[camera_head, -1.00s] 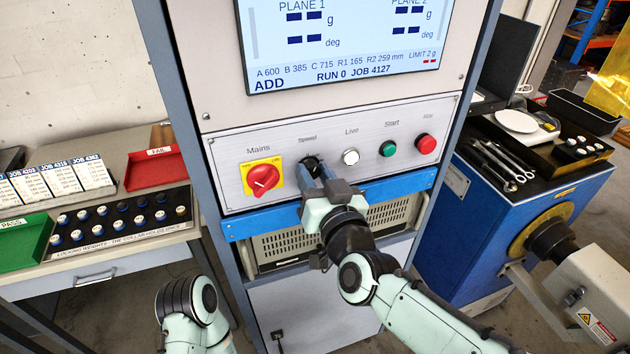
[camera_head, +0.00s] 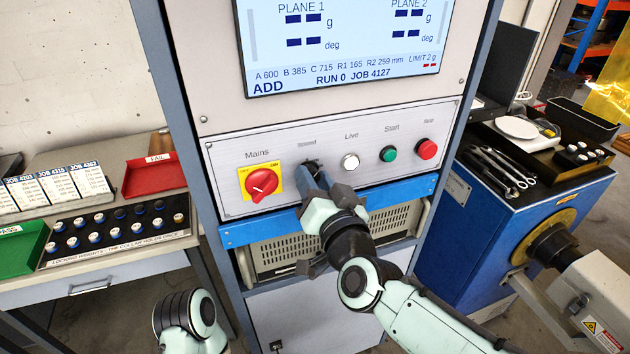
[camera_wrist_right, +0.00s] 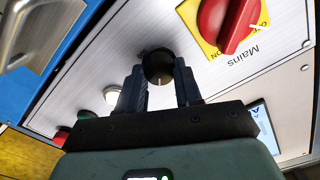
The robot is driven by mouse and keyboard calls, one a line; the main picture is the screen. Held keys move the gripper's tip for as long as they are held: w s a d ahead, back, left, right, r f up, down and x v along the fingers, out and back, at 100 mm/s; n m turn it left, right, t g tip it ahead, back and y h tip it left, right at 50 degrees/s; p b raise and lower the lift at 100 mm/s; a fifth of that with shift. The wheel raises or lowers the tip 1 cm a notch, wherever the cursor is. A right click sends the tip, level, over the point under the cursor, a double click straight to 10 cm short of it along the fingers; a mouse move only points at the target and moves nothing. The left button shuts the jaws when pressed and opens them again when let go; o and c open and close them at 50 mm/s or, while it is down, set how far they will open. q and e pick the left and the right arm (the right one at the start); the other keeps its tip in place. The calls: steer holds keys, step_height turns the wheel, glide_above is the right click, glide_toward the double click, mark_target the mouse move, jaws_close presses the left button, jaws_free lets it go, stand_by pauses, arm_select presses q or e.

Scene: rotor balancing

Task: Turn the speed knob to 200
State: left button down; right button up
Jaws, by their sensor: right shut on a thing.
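The black speed knob (camera_wrist_right: 158,66) sits on the grey control panel (camera_head: 235,196), under the label "Speed". In the right wrist view it lies between the two fingers of my right gripper (camera_wrist_right: 160,84), which is shut on it.
On the panel, the red mains switch (camera_head: 262,183) is left of the knob; the white Live lamp (camera_head: 350,161), green Start button (camera_head: 388,154) and red stop button (camera_head: 426,149) are right. The screen (camera_head: 345,40) above reads RUN 0, JOB 4127. A blue rail (camera_head: 400,192) runs below.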

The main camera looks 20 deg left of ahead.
steer(key=o, duration=1)
steer(key=shift+o, duration=0.2)
arm_select(q)
steer(key=shift+r+p, duration=0.4)
steer(key=shift+r, duration=0.05)
arm_select(e)
steer(key=v, duration=1.3)
steer(key=shift+s+d, duration=0.2)
steer(key=shift+w, duration=0.1)
